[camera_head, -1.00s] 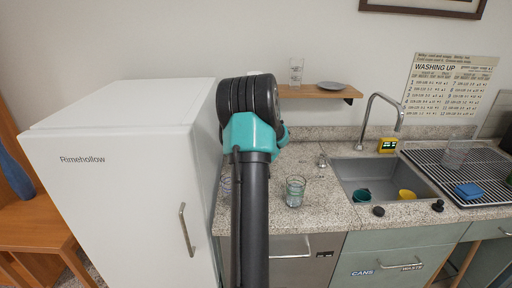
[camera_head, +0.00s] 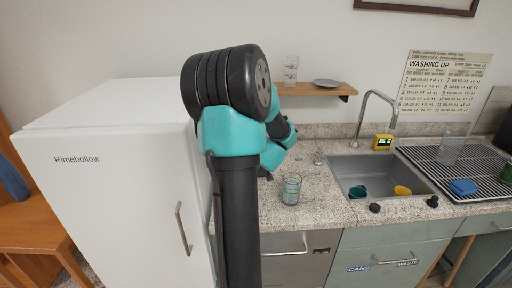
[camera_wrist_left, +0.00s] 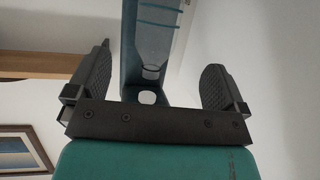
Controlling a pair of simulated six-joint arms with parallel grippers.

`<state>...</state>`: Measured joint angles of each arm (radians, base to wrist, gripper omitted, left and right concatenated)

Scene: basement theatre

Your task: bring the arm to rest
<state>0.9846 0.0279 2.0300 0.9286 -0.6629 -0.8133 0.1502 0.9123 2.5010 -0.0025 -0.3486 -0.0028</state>
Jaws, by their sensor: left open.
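My left arm (camera_head: 238,120), black and teal, rises from the bottom of the head view and bends at the top in front of the fridge's right side. Its gripper is hidden behind the arm there. In the left wrist view my left gripper (camera_wrist_left: 160,85) is open, its two dark ribbed fingers wide apart. A bluish, see-through-looking shape (camera_wrist_left: 150,45) with blue stripes shows between the fingers; I cannot tell what it is or how far off. Pale wall fills much of that view. My right gripper is not in view.
The white fridge (camera_head: 110,190) stands left of the arm. A glass (camera_head: 290,189) stands on the counter (camera_head: 320,205) just right of it. A wall shelf (camera_head: 315,90) bears a glass (camera_head: 291,70) and a plate (camera_head: 326,83). The sink (camera_head: 375,165) and drying rack (camera_head: 470,155) are farther right.

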